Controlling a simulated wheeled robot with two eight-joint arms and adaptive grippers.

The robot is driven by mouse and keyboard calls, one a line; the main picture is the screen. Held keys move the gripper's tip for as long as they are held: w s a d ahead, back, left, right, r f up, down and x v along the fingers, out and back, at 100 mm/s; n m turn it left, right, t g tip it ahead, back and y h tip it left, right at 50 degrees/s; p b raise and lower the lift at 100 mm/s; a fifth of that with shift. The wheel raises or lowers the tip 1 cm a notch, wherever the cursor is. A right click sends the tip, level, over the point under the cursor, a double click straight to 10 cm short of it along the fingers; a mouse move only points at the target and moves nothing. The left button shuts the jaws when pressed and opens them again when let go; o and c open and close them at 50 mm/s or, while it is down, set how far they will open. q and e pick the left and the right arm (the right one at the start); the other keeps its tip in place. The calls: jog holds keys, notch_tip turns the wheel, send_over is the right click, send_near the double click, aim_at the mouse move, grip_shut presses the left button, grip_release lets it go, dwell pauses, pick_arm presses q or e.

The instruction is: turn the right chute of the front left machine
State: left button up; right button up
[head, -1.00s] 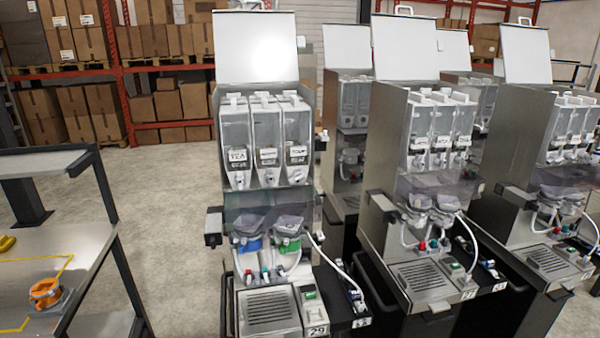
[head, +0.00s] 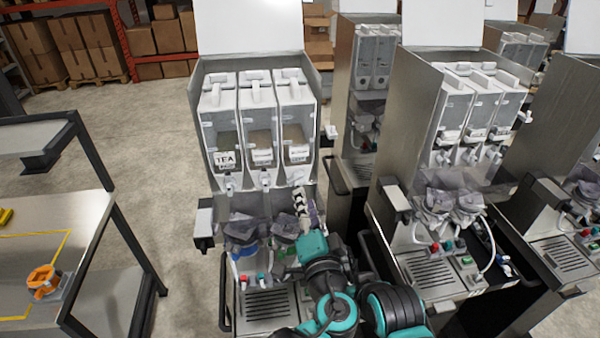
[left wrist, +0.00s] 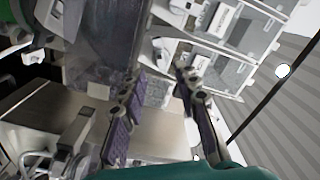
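The front left machine (head: 203,120) stands centre-left in the head view with three clear canisters. The left canister reads TEA, and white chutes hang under them. The right chute (head: 296,178) is under the right canister (head: 293,120), just above my left gripper (head: 303,197). The gripper's fingers point up in front of the machine. In the left wrist view the gripper (left wrist: 160,82) has its two dark fingers well apart, with nothing clearly held. White chutes show near the fingertips there; I cannot tell whether one is touched. My right gripper is not seen.
More machines (head: 418,130) stand close on the right. A side arm (head: 204,222) sticks out at the front left machine's left. A metal table (head: 90,262) with an orange part (head: 42,280) stands at the left. Bare floor lies between table and machine.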

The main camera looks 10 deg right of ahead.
aim_at(301, 185)
pick_arm(q)
jog(key=w, duration=0.7)
jog(key=shift+w, duration=0.25)
jog(key=shift+d+r, duration=0.1)
grip_shut()
